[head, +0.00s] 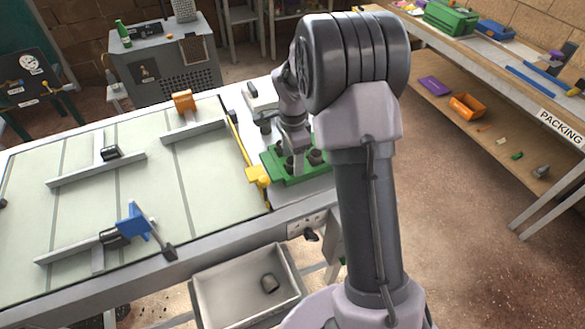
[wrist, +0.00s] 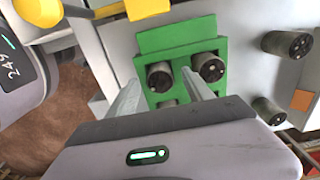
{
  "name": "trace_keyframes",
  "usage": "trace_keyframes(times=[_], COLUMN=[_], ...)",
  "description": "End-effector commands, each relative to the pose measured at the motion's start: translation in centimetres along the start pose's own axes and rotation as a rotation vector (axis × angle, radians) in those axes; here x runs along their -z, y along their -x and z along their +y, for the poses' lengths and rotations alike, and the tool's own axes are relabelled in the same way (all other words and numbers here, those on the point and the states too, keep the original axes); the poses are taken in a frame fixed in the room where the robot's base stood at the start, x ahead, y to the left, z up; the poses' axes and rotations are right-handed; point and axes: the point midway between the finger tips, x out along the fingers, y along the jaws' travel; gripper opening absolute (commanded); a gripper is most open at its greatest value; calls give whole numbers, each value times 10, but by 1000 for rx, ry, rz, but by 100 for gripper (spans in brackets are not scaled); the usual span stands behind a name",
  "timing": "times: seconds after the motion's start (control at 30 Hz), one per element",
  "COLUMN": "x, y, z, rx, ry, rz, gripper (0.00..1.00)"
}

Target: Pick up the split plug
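A green holder (wrist: 187,40) carries several grey-brown paper plugs. A second plug (wrist: 208,67) stands just right of the right finger. More plugs lower in the holder are partly hidden by my gripper's body. I cannot tell which plug is split. My gripper (wrist: 161,77) is open and pointed at the holder. In the head view my gripper (head: 293,168) is over the green holder (head: 277,176), partly hidden by my arm.
Two more plugs, one upper (wrist: 287,43) and one lower (wrist: 268,110), stand on the white surface right of the holder. A yellow clamp (head: 258,176) is close left of the holder.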

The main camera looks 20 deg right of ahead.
Motion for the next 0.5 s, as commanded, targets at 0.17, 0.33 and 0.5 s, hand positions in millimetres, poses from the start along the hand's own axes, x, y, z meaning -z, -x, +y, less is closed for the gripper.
trace_keyframes(times=[0.17,0.33,0.5], x=[0,0,0], y=[0,0,1], z=[0,0,0], rx=[0,0,0], ry=[0,0,0], rz=[0,0,0], gripper=[25,0,0])
